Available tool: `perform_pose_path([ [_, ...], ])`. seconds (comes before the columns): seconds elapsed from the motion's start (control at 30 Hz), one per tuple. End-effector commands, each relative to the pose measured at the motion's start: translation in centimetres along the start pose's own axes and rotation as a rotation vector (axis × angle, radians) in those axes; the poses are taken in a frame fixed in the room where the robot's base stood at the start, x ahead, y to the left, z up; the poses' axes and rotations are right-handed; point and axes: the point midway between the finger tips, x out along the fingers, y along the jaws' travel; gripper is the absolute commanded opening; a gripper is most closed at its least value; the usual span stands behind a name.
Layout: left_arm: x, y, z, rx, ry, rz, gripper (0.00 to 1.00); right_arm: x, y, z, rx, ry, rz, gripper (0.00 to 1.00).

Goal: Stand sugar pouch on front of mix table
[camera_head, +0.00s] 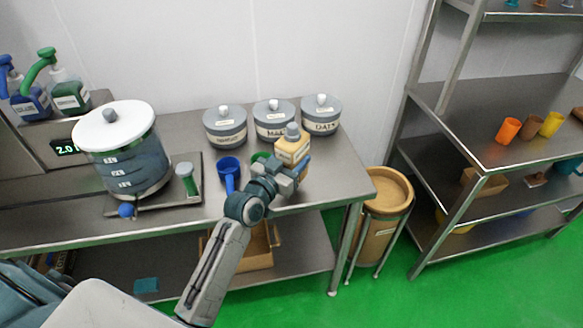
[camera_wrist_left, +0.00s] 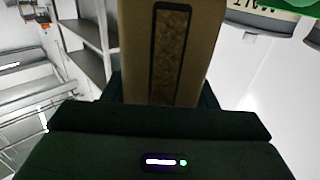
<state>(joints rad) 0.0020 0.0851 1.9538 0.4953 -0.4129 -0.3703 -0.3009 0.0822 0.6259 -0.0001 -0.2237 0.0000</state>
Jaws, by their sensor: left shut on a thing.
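The sugar pouch (camera_head: 292,147), tan with a pale label and a grey cap, is upright in my left gripper (camera_head: 290,172). The gripper is shut on it above the front right part of the steel mix table (camera_head: 335,184). In the left wrist view the pouch (camera_wrist_left: 205,40) fills the upper middle, with a dark window strip on its face. The pouch's lower end is hidden by the gripper in the head view, so I cannot tell whether it touches the table. My right gripper is not in view.
Three grey lidded tubs (camera_head: 273,120) stand behind the pouch. A blue scoop (camera_head: 229,172) lies to its left, and a green one is partly hidden. The mixing vessel (camera_head: 122,150) stands further left. A wooden-looking bin (camera_head: 384,215) is beside the table's right end.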

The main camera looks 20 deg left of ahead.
Motion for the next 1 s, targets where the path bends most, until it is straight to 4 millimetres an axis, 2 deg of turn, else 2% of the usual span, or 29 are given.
perform_pose_path([
  [0.23, 0.0, 0.0, 3.1, -0.001, 0.001, -0.001, 0.11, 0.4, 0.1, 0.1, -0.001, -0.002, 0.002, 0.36],
  [0.67, 0.0, 0.0, 3.8, 0.001, 0.003, -0.002, 0.11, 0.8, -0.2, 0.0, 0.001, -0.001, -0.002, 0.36],
  [0.7, 0.0, 0.0, 3.8, 0.001, -0.001, -0.001, 0.58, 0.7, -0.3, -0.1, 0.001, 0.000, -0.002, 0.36],
  [0.8, 0.0, 0.0, 3.8, 0.001, -0.001, -0.001, 0.74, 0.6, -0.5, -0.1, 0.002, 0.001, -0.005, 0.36],
  [1.0, 0.0, 0.0, 3.8, 0.001, -0.001, -0.001, 0.74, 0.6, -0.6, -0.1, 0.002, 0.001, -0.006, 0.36],
])
